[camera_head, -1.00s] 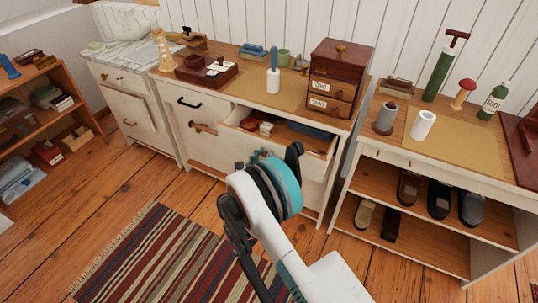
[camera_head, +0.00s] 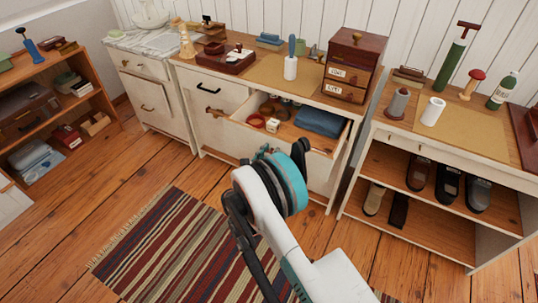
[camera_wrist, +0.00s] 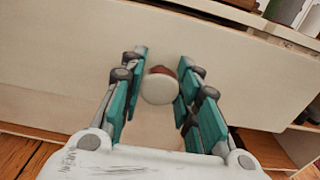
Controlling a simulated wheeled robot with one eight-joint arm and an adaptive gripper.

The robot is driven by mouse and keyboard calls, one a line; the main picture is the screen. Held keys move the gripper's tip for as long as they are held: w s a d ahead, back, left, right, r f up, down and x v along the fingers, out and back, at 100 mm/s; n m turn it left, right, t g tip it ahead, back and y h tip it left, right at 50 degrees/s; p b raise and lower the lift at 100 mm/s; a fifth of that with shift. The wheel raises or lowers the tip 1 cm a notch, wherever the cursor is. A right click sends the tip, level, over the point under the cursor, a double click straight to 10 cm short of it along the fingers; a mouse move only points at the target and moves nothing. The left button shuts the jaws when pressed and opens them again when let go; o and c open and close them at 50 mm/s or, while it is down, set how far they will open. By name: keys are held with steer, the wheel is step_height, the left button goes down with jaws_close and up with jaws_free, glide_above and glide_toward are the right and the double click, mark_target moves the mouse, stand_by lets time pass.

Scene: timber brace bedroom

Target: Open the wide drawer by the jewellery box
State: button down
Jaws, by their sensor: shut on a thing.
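The wide drawer (camera_head: 240,119) is pulled well out of the cream dresser, below the jewellery box (camera_head: 352,66), a dark red wooden chest with two labelled small drawers. A folded blue cloth (camera_head: 318,121), a red ring-shaped item (camera_head: 256,121) and small boxes lie inside. In the wrist view, a round pale knob (camera_wrist: 159,88) on the cream drawer front (camera_wrist: 70,60) sits between the teal fingers of my gripper (camera_wrist: 160,85), which is shut on it. In the head view, my arm hides the knob and part of the drawer front.
A shoe shelf (camera_head: 430,215) stands close on the right of the dresser. A striped rug (camera_head: 175,240) lies on the wooden floor at front left. A low bookcase (camera_head: 60,105) stands at far left. Bare floor shows between the rug and dresser.

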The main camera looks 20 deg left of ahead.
steer(key=c, duration=1.2)
jaws_free()
steer(key=s, duration=0.7)
steer(key=shift+s+a, duration=0.25)
steer(key=shift+a, duration=0.05)
